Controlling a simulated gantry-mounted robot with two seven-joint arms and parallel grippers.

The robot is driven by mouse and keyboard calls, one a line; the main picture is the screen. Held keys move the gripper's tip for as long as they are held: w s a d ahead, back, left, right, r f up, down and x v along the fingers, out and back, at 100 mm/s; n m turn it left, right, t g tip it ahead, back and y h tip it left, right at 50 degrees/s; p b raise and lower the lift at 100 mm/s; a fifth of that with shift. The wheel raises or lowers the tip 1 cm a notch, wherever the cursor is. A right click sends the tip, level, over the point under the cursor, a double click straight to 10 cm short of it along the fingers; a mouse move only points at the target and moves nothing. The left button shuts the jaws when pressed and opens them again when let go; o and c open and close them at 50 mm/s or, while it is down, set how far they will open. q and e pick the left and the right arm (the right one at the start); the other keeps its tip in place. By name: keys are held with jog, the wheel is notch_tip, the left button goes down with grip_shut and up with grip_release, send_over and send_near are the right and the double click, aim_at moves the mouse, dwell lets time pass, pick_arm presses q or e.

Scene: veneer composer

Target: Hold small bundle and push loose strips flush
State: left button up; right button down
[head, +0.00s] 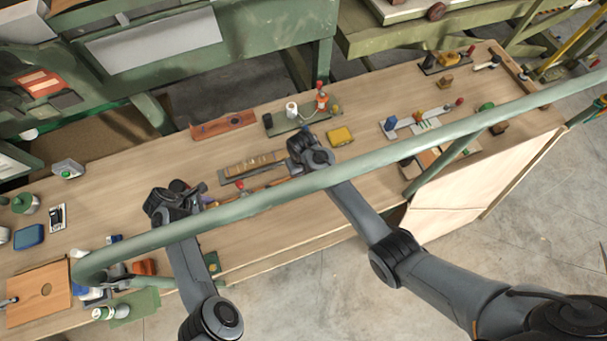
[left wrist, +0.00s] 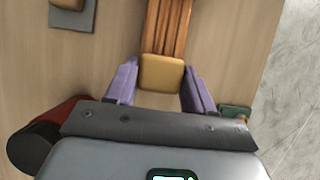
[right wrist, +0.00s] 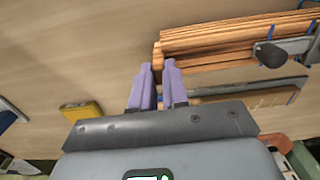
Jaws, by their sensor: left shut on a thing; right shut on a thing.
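In the left wrist view my left gripper (left wrist: 161,78) is shut on a tan block (left wrist: 162,74). The block's far face meets, or nearly meets, the ends of a bundle of brown wood strips (left wrist: 168,25). In the right wrist view the strips (right wrist: 235,38) lie with somewhat uneven ends. My right gripper (right wrist: 157,70) is nearly closed at those ends, with a narrow piece of strip between its fingertips. In the head view my left gripper (head: 196,200) and right gripper (head: 298,168) are at opposite ends of the bundle, which the green rail partly hides.
A grey tray with strips (head: 223,178) lies just behind the bundle. A clamp with a dark knob (right wrist: 270,54) stands over the strips. A yellow box (head: 340,136) and a green board with bottles (head: 290,121) are near my right gripper. Bare bench (head: 110,205) lies left.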

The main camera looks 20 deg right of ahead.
jog(key=shift+a, duration=0.6)
jog(key=c, duration=1.1)
grip_release()
jog(key=shift+o, duration=0.2)
jog(key=shift+d, duration=0.1)
jog(key=shift+r, duration=0.1)
notch_tip(320, 180, up, 12)
